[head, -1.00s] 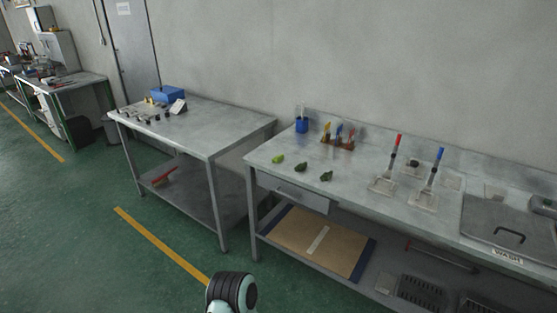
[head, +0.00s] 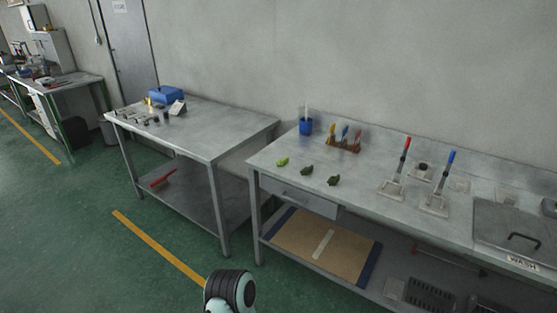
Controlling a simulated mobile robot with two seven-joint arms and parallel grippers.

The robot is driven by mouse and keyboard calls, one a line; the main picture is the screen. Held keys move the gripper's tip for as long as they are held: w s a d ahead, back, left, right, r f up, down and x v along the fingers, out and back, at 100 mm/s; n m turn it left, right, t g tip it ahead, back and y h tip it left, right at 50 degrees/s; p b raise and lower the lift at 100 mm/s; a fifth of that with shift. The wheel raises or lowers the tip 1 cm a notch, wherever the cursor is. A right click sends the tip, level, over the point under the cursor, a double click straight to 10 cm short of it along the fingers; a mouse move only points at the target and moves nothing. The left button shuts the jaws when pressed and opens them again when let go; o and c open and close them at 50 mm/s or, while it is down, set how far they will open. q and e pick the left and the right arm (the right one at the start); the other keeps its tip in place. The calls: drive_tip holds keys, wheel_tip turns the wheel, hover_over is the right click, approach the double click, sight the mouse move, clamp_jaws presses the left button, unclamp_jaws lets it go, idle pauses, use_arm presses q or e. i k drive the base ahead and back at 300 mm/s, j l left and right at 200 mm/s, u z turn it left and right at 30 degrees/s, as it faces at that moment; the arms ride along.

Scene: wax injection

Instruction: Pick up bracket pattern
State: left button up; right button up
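Three small green pieces lie in a row near the front left of the right-hand metal bench (head: 370,192). The left one (head: 283,161) is bright green; the middle one (head: 306,170) and the right one (head: 334,181) are darker. They are too small to tell which is the bracket pattern. Neither gripper is in view. Only a rounded black and pale teal part of my own arm shows at the bottom edge.
The bench also holds a blue cup (head: 306,127), a tool rack (head: 343,144), red-handled (head: 396,180) and blue-handled (head: 439,192) tools and a WASH basin (head: 520,234). A second table (head: 215,135) stands left. Green floor (head: 90,240) is clear in front.

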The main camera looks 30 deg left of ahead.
sight(282, 162)
drive_tip(key=i+j, duration=0.1)
drive_tip(key=j, duration=0.45)
drive_tip(key=i+j, duration=0.15)
drive_tip(key=j, duration=0.35)
drive_tip(key=i+j, duration=0.1)
drive_tip(key=j, duration=0.45)
drive_tip(key=i+j, duration=0.1)
drive_tip(key=j, duration=0.45)
drive_tip(key=i+j, duration=0.1)
drive_tip(key=j, duration=0.45)
drive_tip(key=i+j, duration=0.15)
drive_tip(key=j, duration=0.35)
